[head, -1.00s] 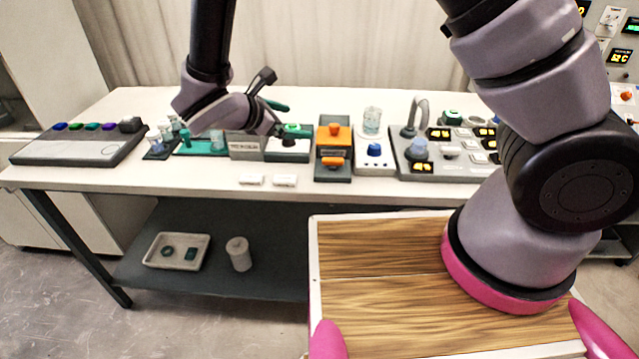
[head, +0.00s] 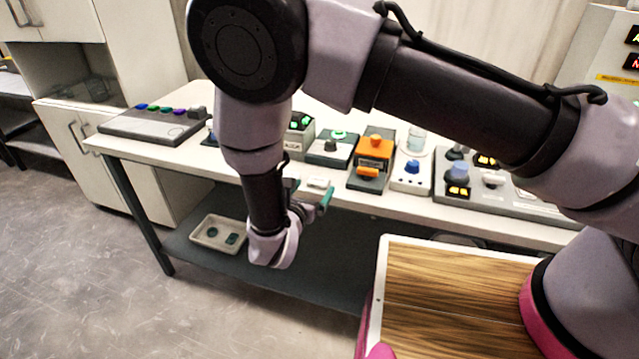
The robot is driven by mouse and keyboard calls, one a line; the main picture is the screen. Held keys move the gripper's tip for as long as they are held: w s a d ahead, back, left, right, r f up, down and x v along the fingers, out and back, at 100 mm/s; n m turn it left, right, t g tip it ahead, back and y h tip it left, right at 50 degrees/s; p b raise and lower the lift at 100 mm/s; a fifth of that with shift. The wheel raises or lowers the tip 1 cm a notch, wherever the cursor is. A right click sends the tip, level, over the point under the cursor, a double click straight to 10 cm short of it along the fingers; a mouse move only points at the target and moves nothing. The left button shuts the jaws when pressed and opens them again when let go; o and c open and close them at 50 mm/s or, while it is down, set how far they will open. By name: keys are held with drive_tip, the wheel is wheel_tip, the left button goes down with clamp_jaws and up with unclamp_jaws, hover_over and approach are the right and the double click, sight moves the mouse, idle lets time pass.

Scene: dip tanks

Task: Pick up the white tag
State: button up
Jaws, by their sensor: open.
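A small flat white tag (head: 318,184) lies near the front edge of the white bench, left of and in front of the orange-topped unit. My gripper (head: 309,192) is at the bench's front edge, with its teal fingers apart near the tag. The right finger shows just in front of the tag; the left one is partly hidden behind my wrist. I cannot tell whether either finger touches the tag. A second white tag, seen earlier to its left, is not visible; my arm covers that spot.
The orange-topped unit (head: 374,150) and a blue-knobbed box (head: 411,172) stand close to the right. A green-lit unit (head: 332,148) stands behind. A grey tray (head: 219,233) sits on the lower shelf. My arm hides part of the bench.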

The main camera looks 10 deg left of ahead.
sight(317, 182)
drive_tip(key=x, duration=0.5)
drive_tip(key=shift+w+a+f, duration=0.1)
drive_tip(key=shift+a+f, duration=0.25)
drive_tip(key=shift+f, duration=0.1)
drive_tip(key=c, duration=1.3)
